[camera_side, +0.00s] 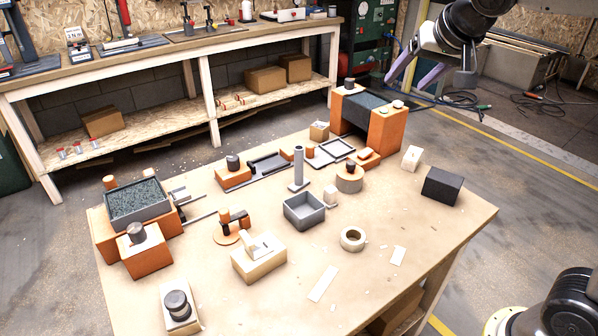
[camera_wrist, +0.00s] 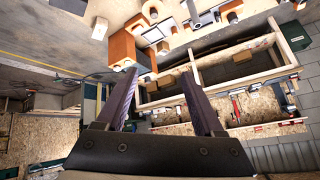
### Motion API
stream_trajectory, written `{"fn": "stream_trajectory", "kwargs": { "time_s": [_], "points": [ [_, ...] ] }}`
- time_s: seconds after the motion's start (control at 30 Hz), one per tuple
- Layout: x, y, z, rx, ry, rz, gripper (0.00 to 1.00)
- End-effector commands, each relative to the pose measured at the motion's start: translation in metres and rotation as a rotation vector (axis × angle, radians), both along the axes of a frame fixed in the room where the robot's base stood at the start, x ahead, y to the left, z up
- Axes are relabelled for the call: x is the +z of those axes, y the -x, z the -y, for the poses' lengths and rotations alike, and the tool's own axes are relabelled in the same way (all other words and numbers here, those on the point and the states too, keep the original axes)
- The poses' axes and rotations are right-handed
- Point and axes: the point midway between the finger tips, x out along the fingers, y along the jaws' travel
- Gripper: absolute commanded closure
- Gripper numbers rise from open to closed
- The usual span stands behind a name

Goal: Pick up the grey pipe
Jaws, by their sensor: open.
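The grey pipe (camera_side: 298,167) stands upright on a small flat foot near the middle of the table in the side view. My gripper (camera_side: 405,84) is at the upper right of the side view, raised and well apart from the pipe. Its two purple-grey fingers are spread and empty. They also show in the wrist view as my gripper (camera_wrist: 160,74), with nothing held between them.
An orange arch (camera_side: 385,131) with a dark top stands at the table's back right, between pipe and gripper in the picture. A grey open box (camera_side: 304,222) is just in front of the pipe. A black block (camera_side: 442,185) sits at right. The table's front right is mostly clear.

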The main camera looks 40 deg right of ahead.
Motion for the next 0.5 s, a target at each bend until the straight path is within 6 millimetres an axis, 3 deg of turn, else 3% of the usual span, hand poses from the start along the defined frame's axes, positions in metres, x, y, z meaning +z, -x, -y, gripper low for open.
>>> {"fn": "stream_trajectory", "kwargs": {
  "time_s": [0.03, 0.1, 0.27, 0.4, 0.5],
  "points": [
    [-0.004, -0.026, -0.004, -0.015, 0.0, -0.003, 0.31],
    [-0.01, -0.057, -0.008, -0.036, 0.001, -0.001, 0.31],
    [-0.039, -0.126, -0.024, -0.07, 0.008, -0.008, 0.31],
    [-0.081, -0.178, -0.042, -0.071, 0.031, -0.034, 0.31],
    [-0.12, -0.206, -0.056, -0.052, 0.058, -0.07, 0.31]
  ]
}}
